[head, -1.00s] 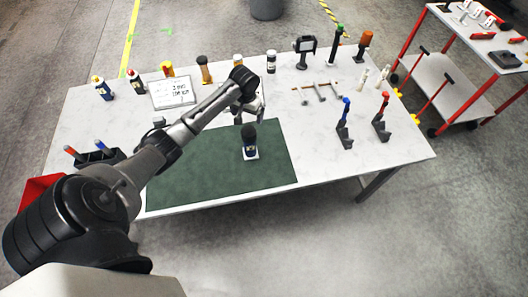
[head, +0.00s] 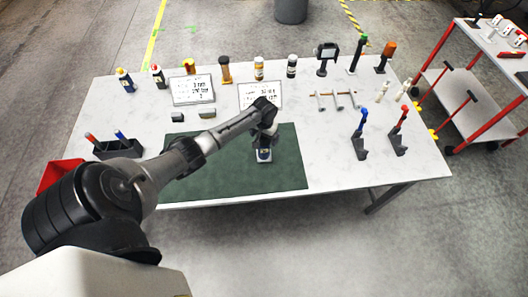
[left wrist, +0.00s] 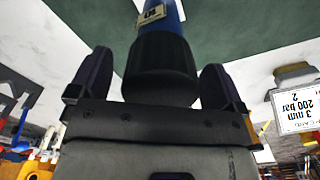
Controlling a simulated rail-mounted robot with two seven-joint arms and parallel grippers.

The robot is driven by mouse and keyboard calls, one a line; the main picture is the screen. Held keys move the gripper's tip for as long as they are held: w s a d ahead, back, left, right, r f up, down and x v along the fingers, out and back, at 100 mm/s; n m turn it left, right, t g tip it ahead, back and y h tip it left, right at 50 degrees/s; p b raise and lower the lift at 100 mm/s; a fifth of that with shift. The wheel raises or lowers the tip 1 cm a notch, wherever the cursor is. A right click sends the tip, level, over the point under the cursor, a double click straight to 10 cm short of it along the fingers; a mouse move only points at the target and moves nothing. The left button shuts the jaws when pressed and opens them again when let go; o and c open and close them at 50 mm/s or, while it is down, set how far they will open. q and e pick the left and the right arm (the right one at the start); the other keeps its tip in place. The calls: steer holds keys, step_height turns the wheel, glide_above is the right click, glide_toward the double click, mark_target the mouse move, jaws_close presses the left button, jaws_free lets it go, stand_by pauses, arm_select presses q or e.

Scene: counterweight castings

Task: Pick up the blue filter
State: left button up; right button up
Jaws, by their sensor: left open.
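In the left wrist view the filter's blue body (left wrist: 160,20) and black cap (left wrist: 160,68) show close up. My left gripper (head: 267,137) is at the top of the filter and hides most of it in the head view. In the left wrist view the left gripper (left wrist: 156,82) is open, with one finger on each side of the black cap. Gaps show between fingers and cap. My right gripper is in neither view.
Bottles, two sign cards (head: 192,90) and (head: 262,95), and a small screen on a stand (head: 326,57) line the table's back. A dark holder (head: 118,148) stands at left, blue- and red-handled tools (head: 360,146) at right. The mat around the filter is clear.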

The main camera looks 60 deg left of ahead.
arm_select(q)
steer(key=shift+f, duration=0.65)
steer(key=c, duration=1.7)
